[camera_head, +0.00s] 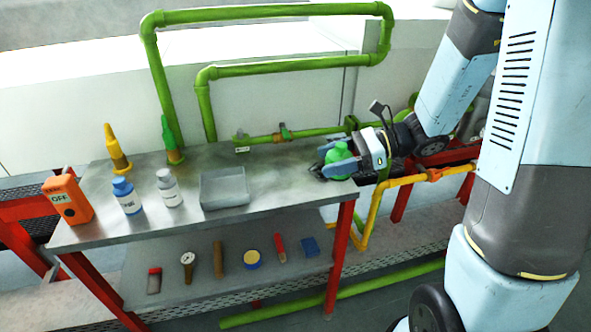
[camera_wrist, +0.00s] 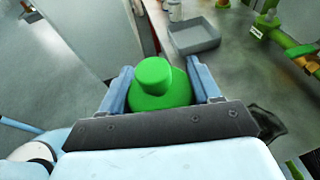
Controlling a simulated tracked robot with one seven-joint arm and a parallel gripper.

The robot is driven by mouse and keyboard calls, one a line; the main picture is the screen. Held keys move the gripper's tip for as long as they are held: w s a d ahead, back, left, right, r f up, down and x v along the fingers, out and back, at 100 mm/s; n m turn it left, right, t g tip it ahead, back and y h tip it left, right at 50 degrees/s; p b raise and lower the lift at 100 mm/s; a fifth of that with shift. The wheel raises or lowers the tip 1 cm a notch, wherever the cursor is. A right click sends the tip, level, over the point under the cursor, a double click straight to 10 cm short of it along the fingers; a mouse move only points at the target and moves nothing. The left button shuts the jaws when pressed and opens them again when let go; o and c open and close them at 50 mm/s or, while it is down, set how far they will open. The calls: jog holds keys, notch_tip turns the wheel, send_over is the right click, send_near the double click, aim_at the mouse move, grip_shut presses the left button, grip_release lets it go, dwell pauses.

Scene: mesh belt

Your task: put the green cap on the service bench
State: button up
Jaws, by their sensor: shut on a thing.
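The green cap (camera_head: 338,158) is a rounded green piece with a narrower top, at the right end of the service bench (camera_head: 260,165). My gripper (camera_head: 338,168) is shut on it, with a finger on each side. In the wrist view the green cap (camera_wrist: 158,85) sits between the two blue fingers of my gripper (camera_wrist: 160,88). The bench top (camera_wrist: 225,75) shows beyond it. I cannot tell whether the cap touches the bench top or is held just above it.
A grey tray (camera_head: 224,188), a white bottle (camera_head: 169,188), a blue-capped bottle (camera_head: 126,196), an orange OFF box (camera_head: 68,200) and yellow and green nozzle bottles stand on the bench. Tools lie on the lower shelf (camera_head: 200,275). Green pipes (camera_head: 265,66) run behind. Bare bench lies between tray and gripper.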

jog(key=w+f, duration=0.2)
jog(key=w, duration=0.2)
jog(key=w+a+f, duration=0.1)
jog(key=w+f, duration=0.5)
jog(key=w, duration=0.1)
jog(key=shift+w+a, duration=0.3)
jog(key=shift+w+a+f, duration=0.1)
jog(key=shift+w+f, duration=0.45)
jog(key=shift+f, duration=1.7)
jog(key=shift+f, duration=0.15)
jog(key=o, duration=1.1)
jog(key=shift+c, duration=0.2)
